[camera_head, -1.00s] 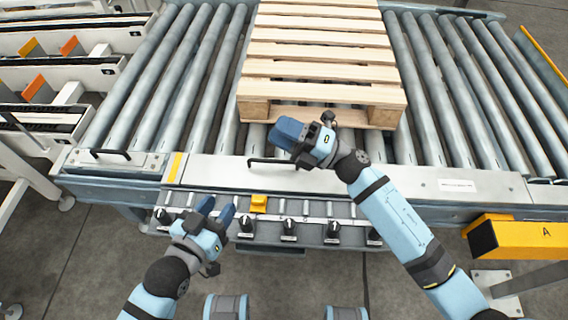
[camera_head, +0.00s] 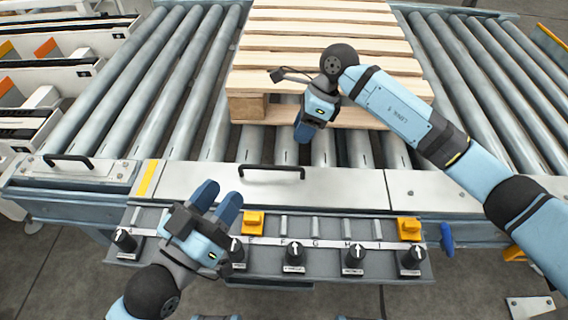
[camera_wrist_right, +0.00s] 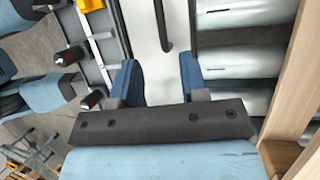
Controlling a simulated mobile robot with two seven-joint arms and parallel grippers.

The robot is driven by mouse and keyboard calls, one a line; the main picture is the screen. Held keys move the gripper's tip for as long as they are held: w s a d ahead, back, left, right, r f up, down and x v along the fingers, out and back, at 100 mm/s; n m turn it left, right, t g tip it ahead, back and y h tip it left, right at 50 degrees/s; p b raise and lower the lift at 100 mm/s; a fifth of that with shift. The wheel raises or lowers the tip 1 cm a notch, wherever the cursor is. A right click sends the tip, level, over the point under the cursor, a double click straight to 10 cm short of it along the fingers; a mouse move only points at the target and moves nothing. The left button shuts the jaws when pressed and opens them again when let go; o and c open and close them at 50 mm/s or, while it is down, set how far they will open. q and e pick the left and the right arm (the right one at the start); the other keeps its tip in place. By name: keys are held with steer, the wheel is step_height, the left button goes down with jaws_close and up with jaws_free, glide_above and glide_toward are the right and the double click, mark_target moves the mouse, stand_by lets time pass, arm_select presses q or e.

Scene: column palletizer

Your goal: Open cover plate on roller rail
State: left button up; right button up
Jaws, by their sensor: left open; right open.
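The silver cover plate (camera_head: 345,188) lies flat along the near edge of the roller conveyor. Its black bar handle (camera_head: 272,170) also shows in the right wrist view (camera_wrist_right: 163,28), beyond and between the fingertips. My right gripper (camera_head: 304,138) is open and empty, above the rollers just behind the handle, fingers toward the plate. Its two blue fingers (camera_wrist_right: 161,78) are apart in the right wrist view, with the plate between them. My left gripper (camera_head: 219,199) is open and empty over the control strip, in front of the plate and left of the handle.
A wooden pallet (camera_head: 285,80) rests on the rollers behind my right gripper. The control strip (camera_head: 325,262) carries several black knobs and yellow blocks. A second plate with a handle (camera_head: 68,162) lies at the left. Bare rollers (camera_head: 165,100) lie left of the pallet.

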steer(key=b, duration=0.3)
glide_above(271, 179)
steer(key=w+d, duration=0.1)
steer(key=d, duration=0.2)
step_height(271, 179, down, 10)
steer(key=shift+w+d+f, duration=0.1)
steer(key=shift+w, duration=0.05)
arm_select(q)
steer(key=shift+g, duration=0.9)
steer(key=f, duration=0.4)
steer(key=shift+w+d+f, duration=0.2)
steer(key=shift+f, duration=0.1)
arm_select(e)
jaws_close()
